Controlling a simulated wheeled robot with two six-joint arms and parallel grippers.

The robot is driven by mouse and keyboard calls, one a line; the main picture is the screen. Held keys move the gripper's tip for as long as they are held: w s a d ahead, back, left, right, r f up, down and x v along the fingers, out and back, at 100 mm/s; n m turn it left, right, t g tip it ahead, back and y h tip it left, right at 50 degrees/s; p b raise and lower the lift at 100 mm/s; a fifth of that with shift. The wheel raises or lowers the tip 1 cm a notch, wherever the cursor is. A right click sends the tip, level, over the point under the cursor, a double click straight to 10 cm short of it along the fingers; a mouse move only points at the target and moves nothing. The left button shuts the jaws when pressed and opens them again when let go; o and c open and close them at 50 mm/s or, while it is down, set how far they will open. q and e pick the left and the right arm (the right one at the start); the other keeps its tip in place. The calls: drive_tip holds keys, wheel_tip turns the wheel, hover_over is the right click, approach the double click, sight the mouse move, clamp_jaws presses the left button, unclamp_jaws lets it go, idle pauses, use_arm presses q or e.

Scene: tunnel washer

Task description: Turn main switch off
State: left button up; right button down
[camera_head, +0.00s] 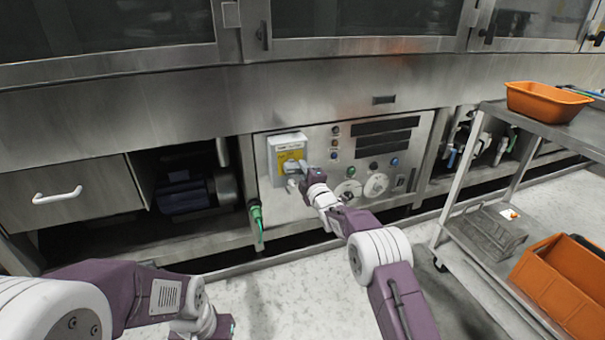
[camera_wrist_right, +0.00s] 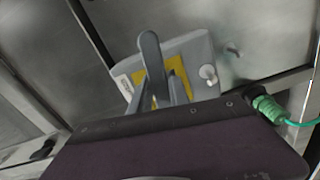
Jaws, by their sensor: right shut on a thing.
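The main switch is a pale grey box (camera_head: 287,142) with a yellow plate (camera_head: 290,157), mounted at the left of the steel control panel. My right gripper (camera_head: 297,167) reaches the front of this box and is shut on the grey switch handle, which its fingers mostly hide. The right wrist view shows the box (camera_wrist_right: 203,55), its yellow plate (camera_wrist_right: 179,72) and my right gripper's grey fingers (camera_wrist_right: 163,85) in front of it. The handle's exact angle cannot be told. My left gripper (camera_head: 215,325) is low at the bottom edge, far from the switch; its fingers do not show.
The panel carries black strips (camera_head: 385,138), small buttons and two round white discs (camera_head: 376,184). A green connector with a cable (camera_head: 257,222) hangs left of my right arm. A drawer (camera_head: 70,195) is at left. A metal cart (camera_head: 470,215) with orange bins (camera_head: 545,100) stands at right.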

drive_tip(key=shift+r+n, duration=0.15)
drive_tip(key=shift+n, duration=0.65)
drive_tip(key=c, duration=1.2)
unclamp_jaws()
drive_tip(key=shift+c, duration=0.2)
drive_tip(key=v, duration=0.9)
drive_tip(key=shift+p, duration=0.4)
